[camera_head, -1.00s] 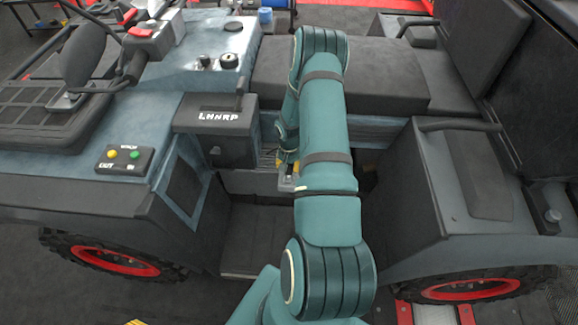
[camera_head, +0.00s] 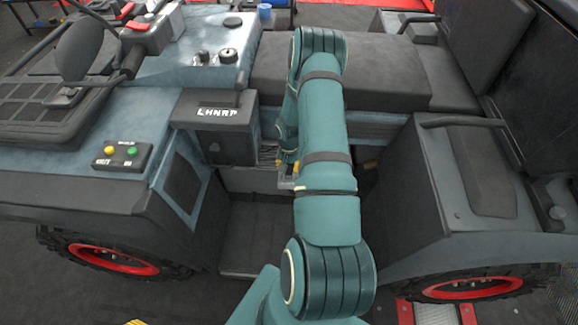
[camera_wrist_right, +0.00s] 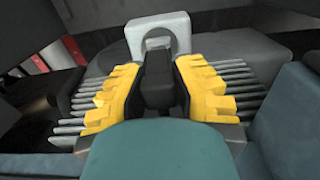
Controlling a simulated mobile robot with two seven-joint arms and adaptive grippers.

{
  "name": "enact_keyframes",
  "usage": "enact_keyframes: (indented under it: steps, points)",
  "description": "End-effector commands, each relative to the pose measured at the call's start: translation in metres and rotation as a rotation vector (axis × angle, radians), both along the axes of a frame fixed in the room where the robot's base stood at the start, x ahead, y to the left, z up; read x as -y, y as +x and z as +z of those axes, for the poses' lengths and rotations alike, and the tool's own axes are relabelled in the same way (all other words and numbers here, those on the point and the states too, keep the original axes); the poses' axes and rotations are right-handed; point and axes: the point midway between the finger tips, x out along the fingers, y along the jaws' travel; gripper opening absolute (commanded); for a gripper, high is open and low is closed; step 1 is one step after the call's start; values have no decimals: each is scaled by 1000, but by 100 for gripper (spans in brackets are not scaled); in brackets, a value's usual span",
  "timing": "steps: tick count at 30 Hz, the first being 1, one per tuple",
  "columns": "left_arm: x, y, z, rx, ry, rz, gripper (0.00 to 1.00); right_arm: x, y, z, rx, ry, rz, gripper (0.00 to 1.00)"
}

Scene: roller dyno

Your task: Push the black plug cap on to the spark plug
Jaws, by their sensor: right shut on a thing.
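In the right wrist view, my right gripper (camera_wrist_right: 158,95) is shut on a black block-like piece, which I take to be the plug cap (camera_wrist_right: 157,75). The yellow fingers lie on both sides of it. Metal cooling fins stick out to the left and right behind the fingers. The spark plug is hidden, so I cannot tell whether the cap touches it. In the head view, my right gripper (camera_head: 287,170) is small and partly covered by my arm, in the gap below the seat. My left gripper is not in view.
A pale bracket with a rounded opening (camera_wrist_right: 160,38) stands just beyond the cap. In the head view, the gear selector box (camera_head: 215,125) is left of the gripper, the black seat (camera_head: 390,75) behind it, and a grey body panel (camera_head: 440,190) to the right. The footwell (camera_head: 255,235) is open.

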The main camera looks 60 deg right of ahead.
Motion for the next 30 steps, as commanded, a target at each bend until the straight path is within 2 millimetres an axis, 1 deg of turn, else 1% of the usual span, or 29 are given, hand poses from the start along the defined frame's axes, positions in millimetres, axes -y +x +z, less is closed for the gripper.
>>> enact_keyframes:
  steps: [6, 13, 14, 15, 16, 26, 29, 30]
  points:
    - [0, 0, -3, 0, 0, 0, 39, 0, 0, 0, 0, 0, -1, 0]
    - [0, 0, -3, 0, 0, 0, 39, 0, 0, 0, 0, 0, -1, 0]
    - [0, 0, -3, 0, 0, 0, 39, 0, 0, 0, 0, 0, -1, 30]
    - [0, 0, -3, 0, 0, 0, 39, 0, 0, 0, 0, 0, -1, 44]
    - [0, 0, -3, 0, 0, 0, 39, 0, 0, 0, 0, 0, 0, 54]
    - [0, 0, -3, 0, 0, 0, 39, 0, 0, 1, 0, 0, 0, 54]
    - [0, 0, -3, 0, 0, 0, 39, 0, 0, 8, 0, -1, 1, 54]
    - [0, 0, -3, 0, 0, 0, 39, 0, 1, 13, 0, -1, 1, 54]
